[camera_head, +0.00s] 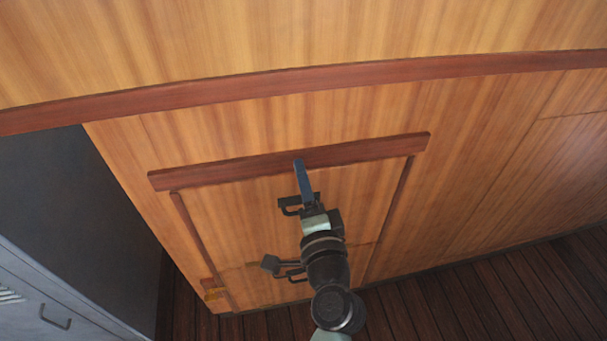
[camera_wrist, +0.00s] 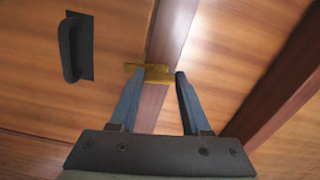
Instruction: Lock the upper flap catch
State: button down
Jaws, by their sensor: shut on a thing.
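The upper flap catch (camera_wrist: 152,74) is a small brass piece in the wrist view, lying across a dark red wood trim strip (camera_wrist: 173,28). My gripper (camera_wrist: 158,73) has its two blue fingers on either side of the brass piece and is shut on it. In the head view my gripper (camera_head: 299,163) reaches to the red rail (camera_head: 380,149) at the top of the panelled flap (camera_head: 235,215). The catch is hidden there behind my fingers. The exact turn of the catch is hard to tell.
A dark handle (camera_wrist: 76,48) stands out left of the fingers in the wrist view. A second dark handle (camera_head: 292,274) sits lower in the head view. A grey cabinet (camera_head: 55,310) stands left; dark plank floor (camera_head: 480,293) lies right.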

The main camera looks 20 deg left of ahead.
jog(key=shift+m+p, duration=0.35)
jog(key=shift+m, duration=0.55)
jog(key=shift+c, duration=1.8)
grip_release()
jog(key=v, duration=1.3)
jog(key=shift+b, duration=0.45)
